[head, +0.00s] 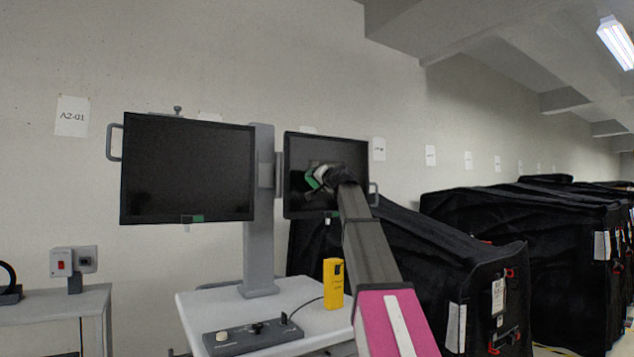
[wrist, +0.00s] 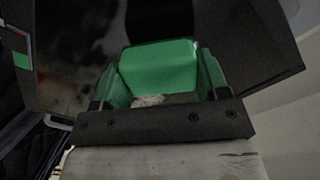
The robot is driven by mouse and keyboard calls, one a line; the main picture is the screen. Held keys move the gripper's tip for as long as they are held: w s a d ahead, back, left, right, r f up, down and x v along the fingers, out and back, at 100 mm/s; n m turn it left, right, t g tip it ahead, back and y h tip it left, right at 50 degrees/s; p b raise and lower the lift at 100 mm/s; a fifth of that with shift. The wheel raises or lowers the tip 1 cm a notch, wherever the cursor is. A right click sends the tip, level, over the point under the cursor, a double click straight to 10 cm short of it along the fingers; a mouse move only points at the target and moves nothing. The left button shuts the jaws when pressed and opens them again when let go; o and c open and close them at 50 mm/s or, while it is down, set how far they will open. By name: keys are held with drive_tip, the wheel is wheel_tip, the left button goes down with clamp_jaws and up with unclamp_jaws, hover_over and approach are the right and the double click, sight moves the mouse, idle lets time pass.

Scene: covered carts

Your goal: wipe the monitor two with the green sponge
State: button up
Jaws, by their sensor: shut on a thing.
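Two dark monitors are mounted on a grey post. The left monitor (head: 188,168) is larger in the picture; the right monitor (head: 350,152) is behind my gripper (head: 318,178). In the wrist view, my gripper (wrist: 160,85) is shut on the green sponge (wrist: 160,66), held between its green fingers. The sponge is in front of the right monitor's dark screen (wrist: 75,60). Smudges or reflections show on that screen. I cannot tell whether the sponge touches it. No readable number shows on either monitor.
A white table (head: 205,305) under the post (head: 259,210) holds a yellow device (head: 333,283) and a grey control box (head: 252,337). Black covered carts (head: 450,255) stand to the right. A side table (head: 55,305) with a small switch box stands at left.

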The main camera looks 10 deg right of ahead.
drive_tip(key=shift+x, duration=1.1)
idle(0.5)
drive_tip(key=shift+w+d, duration=1.65)
drive_tip(key=shift+d, duration=2.4)
drive_tip(key=shift+w+d, duration=1.7)
drive_tip(key=shift+d, duration=2.3)
drive_tip(key=shift+s+a+r, duration=0.35)
drive_tip(key=shift+s+a, duration=0.55)
drive_tip(key=shift+a, duration=1.3)
drive_tip(key=shift+s+a+r, duration=0.4)
drive_tip(key=shift+s+a, duration=0.55)
drive_tip(key=shift+a, duration=1.2)
drive_tip(key=shift+s+a+r, duration=0.35)
drive_tip(key=shift+s+a, duration=0.55)
drive_tip(key=shift+a, duration=1.3)
